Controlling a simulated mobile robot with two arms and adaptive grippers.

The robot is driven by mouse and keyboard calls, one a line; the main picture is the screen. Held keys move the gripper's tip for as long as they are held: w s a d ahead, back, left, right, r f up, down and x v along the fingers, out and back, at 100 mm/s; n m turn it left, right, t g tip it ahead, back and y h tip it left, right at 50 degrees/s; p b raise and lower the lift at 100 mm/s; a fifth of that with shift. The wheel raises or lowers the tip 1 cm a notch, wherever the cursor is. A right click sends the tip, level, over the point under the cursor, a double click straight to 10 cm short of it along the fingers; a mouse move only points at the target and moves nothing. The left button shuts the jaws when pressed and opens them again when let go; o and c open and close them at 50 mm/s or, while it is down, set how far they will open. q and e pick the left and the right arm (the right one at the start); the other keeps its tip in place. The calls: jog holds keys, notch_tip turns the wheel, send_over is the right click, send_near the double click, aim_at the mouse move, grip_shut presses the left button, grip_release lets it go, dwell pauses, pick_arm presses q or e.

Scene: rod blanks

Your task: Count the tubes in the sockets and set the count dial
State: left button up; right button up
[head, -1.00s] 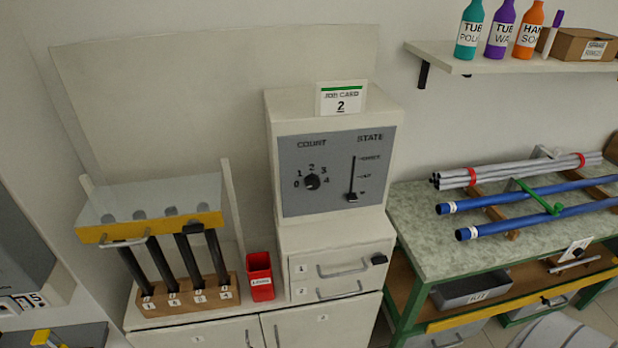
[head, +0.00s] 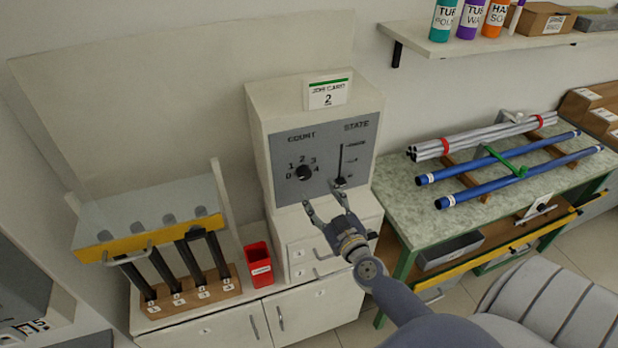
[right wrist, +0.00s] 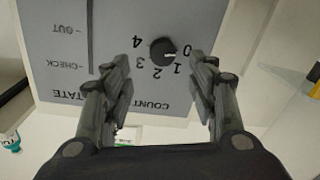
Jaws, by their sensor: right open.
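The count dial (head: 303,172) is a black knob on the grey panel (head: 322,192), marked 0 to 4. It also shows in the right wrist view (right wrist: 162,52), where its white pointer points near 0. Several dark tubes (head: 162,265) stand leaning in the numbered sockets of a wooden block (head: 190,295), their upper ends behind a yellow-edged shelf. My right gripper (head: 321,195) is open and empty in front of the panel, below the dial. In the wrist view its fingers (right wrist: 167,65) frame the dial, apparently without touching it. My left gripper is not in view.
A state slider (head: 340,182) is right of the dial. A job card (head: 328,92) reading 2 stands on the box. A red bin (head: 258,263) is beside the tube block. Drawers (head: 310,250) lie below the panel. A bench (head: 400,205) at right holds blue and grey pipes.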

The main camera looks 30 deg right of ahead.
aim_at(306, 176)
jog(key=w, duration=0.6)
jog(key=shift+d, duration=0.35)
jog(key=shift+w+d, duration=0.2)
jog(key=shift+w, duration=0.75)
jog(key=shift+c, duration=0.5)
jog(key=c, duration=1)
